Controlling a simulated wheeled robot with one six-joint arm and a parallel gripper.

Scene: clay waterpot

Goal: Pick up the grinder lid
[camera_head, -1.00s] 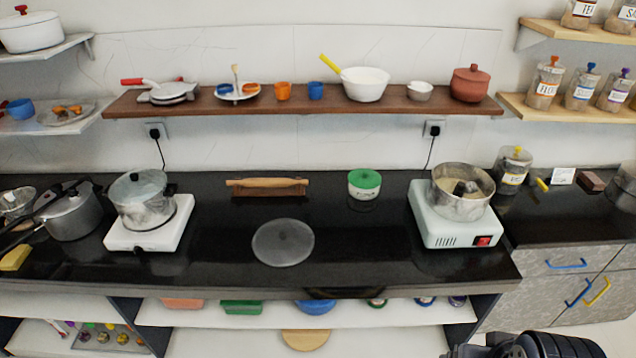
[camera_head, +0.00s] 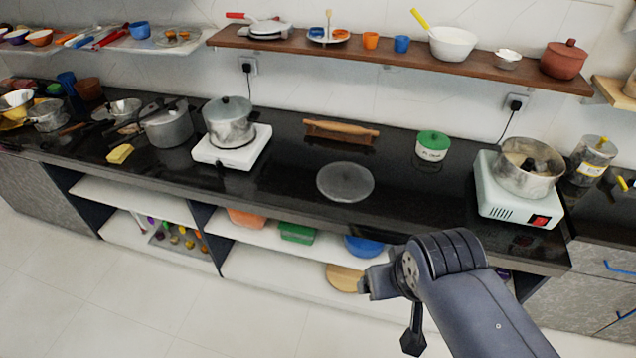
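The lid is a translucent grey round disc (camera_head: 345,182) lying flat on the black counter, left of centre of the counter's right half. The grinder (camera_head: 520,205) is a pale base with a red switch. Its steel bowl (camera_head: 527,170) is uncovered, with dark stones inside. My arm reaches in from the lower right, in front of the counter. Its end, my gripper (camera_head: 400,305), is low and well apart from the lid. I cannot make out whether its fingers are open or shut.
A green-lidded white jar (camera_head: 432,147) stands between lid and grinder. A pot on a white stove (camera_head: 232,150) is to the left. A wooden shelf (camera_head: 400,63) hangs above. The counter around the lid is clear.

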